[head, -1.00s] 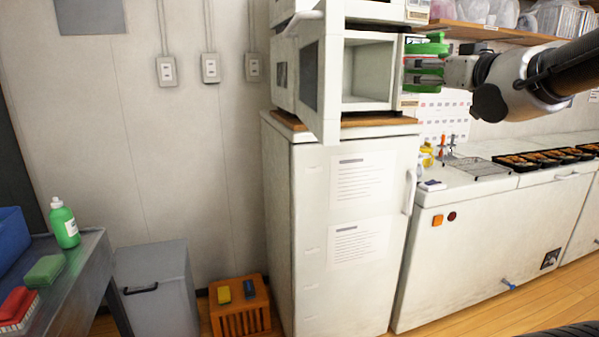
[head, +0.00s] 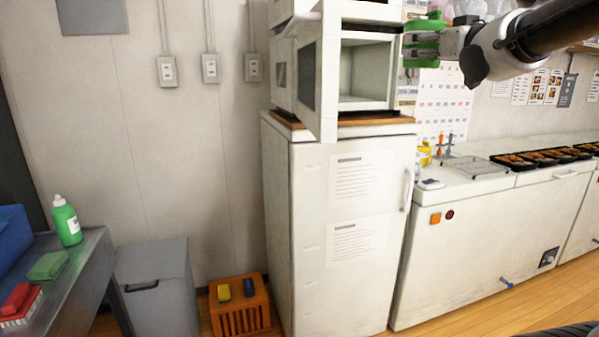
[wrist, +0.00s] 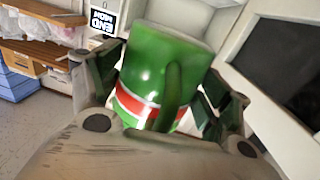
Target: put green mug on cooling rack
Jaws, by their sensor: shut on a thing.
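The green mug (wrist: 145,75) has a red and white band and a green handle facing the wrist camera. My gripper (wrist: 165,88) is shut on it, with a finger on each side of the mug. In the head view the green mug (head: 427,27) is partly covered by my gripper (head: 425,45), high up and just right of the open microwave. The cooling rack (head: 470,167) is a wire grid lying on the white counter, lower and to the right of the mug. Its top looks empty.
The microwave (head: 365,70) stands open on a white fridge (head: 345,230), its door swung out to the left. Several food trays (head: 540,158) sit on the counter (head: 480,185) right of the rack. Yellow and orange bottles (head: 425,152) stand left of it.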

